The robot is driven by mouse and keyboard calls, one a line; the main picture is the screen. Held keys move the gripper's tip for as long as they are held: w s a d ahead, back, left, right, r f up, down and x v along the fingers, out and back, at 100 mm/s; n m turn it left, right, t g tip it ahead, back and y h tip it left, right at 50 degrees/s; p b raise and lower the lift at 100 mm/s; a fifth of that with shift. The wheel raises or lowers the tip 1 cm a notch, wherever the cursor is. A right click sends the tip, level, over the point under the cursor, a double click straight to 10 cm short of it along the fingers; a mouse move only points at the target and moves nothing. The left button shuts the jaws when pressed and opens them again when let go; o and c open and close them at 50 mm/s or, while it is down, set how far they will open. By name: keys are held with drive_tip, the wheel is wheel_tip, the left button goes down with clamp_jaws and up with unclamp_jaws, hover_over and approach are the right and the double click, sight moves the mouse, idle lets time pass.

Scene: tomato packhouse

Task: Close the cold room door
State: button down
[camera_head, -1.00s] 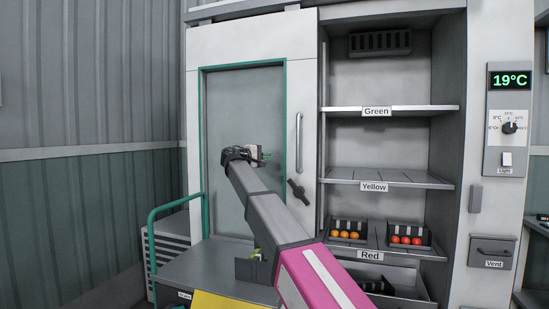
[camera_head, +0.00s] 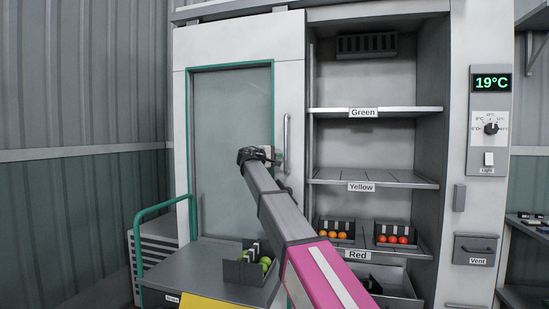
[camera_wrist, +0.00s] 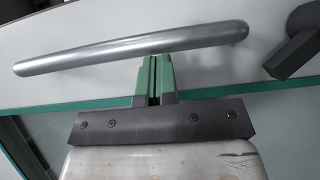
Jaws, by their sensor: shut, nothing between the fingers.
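The cold room door (camera_head: 235,74) is a white panel with a green-edged glass pane. It stands to the left of the open shelf bay, which is uncovered. Its upright grey bar handle (camera_head: 287,135) is near the door's right edge. In the wrist view the handle (camera_wrist: 130,52) runs across the top, with a dark lever (camera_wrist: 293,46) at the right.
The bay's shelves carry labels Green, Yellow (camera_head: 362,187) and Red, with crates of orange (camera_head: 336,224) and red tomatoes (camera_head: 395,228) low down. A grey cart (camera_head: 205,268) with a green rail (camera_head: 160,207) and a crate of green tomatoes stands in front of the door.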

drive_tip(key=s+d, duration=0.6)
drive_tip(key=d, duration=1.5)
drive_tip(key=s+d, duration=0.6)
drive_tip(key=d, duration=1.6)
drive_tip(key=s+d, duration=0.6)
drive_tip(key=d, duration=1.6)
drive_tip(key=shift+s, duration=0.25)
drive_tip(key=shift+d+r, duration=0.1)
drive_tip(key=w+a+v, duration=0.2)
drive_tip(key=v, duration=1.1)
